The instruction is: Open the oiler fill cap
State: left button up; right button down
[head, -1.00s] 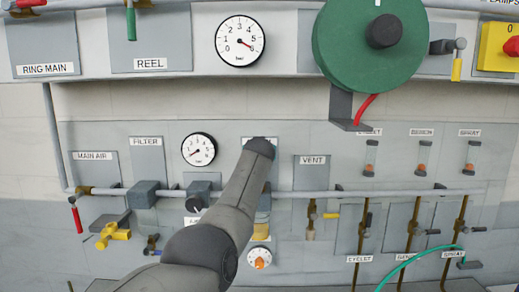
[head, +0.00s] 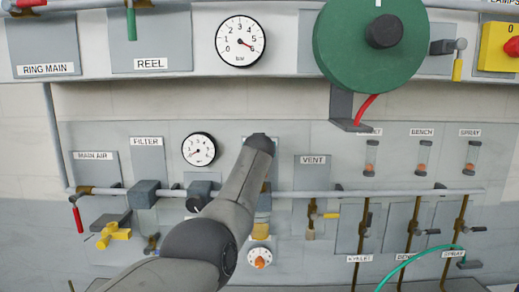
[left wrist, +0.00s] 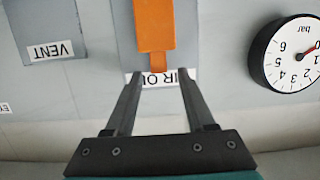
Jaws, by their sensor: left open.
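The oiler stands in the middle of the lower panel in the head view, its amber bowl (head: 262,229) showing below my left arm. My left arm hides the oiler's top and its label there, and my left gripper is hidden behind the arm. In the left wrist view, which is upside down, my left gripper (left wrist: 160,74) is open and empty. An orange part (left wrist: 154,25), possibly the oiler fill cap, lies just beyond the fingertips, its narrow tab in line with the gap between them. A partly covered label (left wrist: 160,79) shows between the fingers. My right gripper is not in view.
The white dial with an orange knob (head: 259,258) is below the oiler. The regulator (head: 199,191) is to its left and the vent valve (head: 312,215) to its right. A pipe (head: 400,194) crosses the panel. A pressure gauge (left wrist: 290,55) shows in the wrist view.

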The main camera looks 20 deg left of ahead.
pick_arm(q)
jog(key=shift+s+d, duration=0.15)
jog(key=shift+s, duration=0.15)
jog(key=b+v, duration=0.5)
jog(key=v, duration=0.9)
jog(key=shift+s+r+b, duration=0.15)
jog(key=shift+s+b, duration=0.15)
jog(key=shift+b, duration=0.05)
